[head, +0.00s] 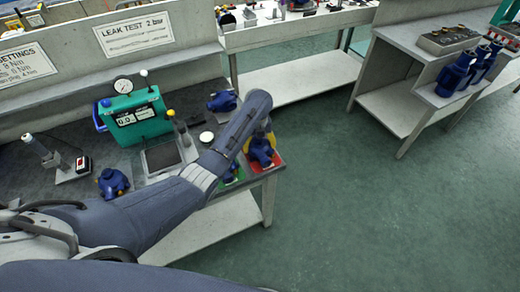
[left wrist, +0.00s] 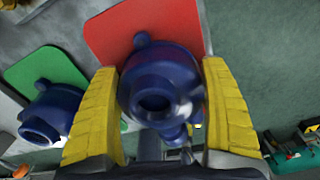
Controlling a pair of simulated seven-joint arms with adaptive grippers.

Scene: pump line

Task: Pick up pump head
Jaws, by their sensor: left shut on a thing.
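A dark blue pump head (left wrist: 160,85) sits between the yellow fingers of my left gripper (left wrist: 158,70) in the left wrist view. The fingers are shut on its sides, and its round bore faces the camera. Behind it is a red mat (left wrist: 110,30). In the head view the same pump head (head: 262,153) shows at the bench corner by the red mat (head: 276,162), with my left gripper (head: 264,138) over it, partly hidden by my arm. I cannot tell whether the pump head touches the mat. My right gripper is not in view.
Another blue pump head (left wrist: 50,112) is on a green mat (left wrist: 40,72) beside the red one. More blue pump heads (head: 222,101) (head: 112,183) stand on the bench near a green gauge tester (head: 135,115). Open floor (head: 350,190) lies to the right.

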